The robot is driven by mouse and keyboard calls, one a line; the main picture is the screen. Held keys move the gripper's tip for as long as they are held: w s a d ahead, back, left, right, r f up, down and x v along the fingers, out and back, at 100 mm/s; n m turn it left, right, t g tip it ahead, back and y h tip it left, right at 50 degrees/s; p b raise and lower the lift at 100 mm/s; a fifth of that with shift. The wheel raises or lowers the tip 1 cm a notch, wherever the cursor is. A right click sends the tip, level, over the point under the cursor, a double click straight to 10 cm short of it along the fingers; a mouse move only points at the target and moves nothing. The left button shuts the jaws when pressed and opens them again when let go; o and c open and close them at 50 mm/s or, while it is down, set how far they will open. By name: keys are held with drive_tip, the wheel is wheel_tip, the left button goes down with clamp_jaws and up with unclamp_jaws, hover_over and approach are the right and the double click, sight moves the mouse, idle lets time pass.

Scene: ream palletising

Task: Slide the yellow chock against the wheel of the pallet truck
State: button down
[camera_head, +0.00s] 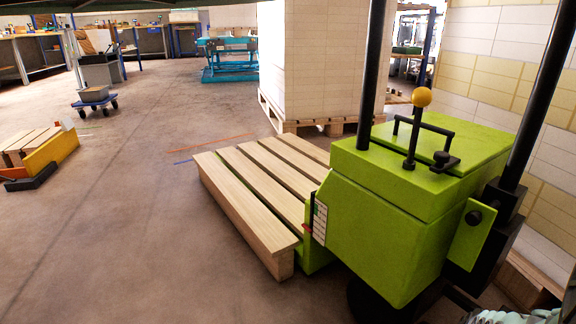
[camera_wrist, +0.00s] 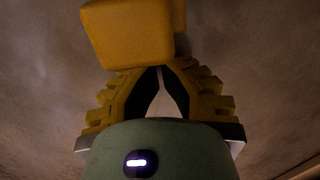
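The lime-green pallet truck (camera_head: 385,215) stands at the right in the head view. A dark wheel (camera_head: 368,302) shows partly under its body, cut by the bottom edge. In the wrist view a yellow block, the chock (camera_wrist: 128,34), lies just beyond my fingertips, left of centre. A smaller yellow part shows behind its right side. My gripper (camera_wrist: 160,68) has its fingers drawn together at the tips, with a narrow gap lower down. The tips are at the chock's near edge; I cannot tell whether they touch. The head view shows neither gripper nor chock.
A slatted wooden pallet (camera_head: 250,210) lies at the truck's front. A tall wrapped stack (camera_head: 315,60) stands behind on another pallet. A yellow-sided low stand (camera_head: 52,155) is at the left, a small trolley (camera_head: 95,98) farther back. The floor (camera_head: 140,220) at left centre is clear.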

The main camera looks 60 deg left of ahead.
wheel_tip(320, 180, up, 8)
drive_tip(key=d+p, duration=0.2)
drive_tip(key=p, duration=0.6)
drive_tip(key=shift+d+p, duration=0.35)
drive_tip(key=shift+d, duration=0.05)
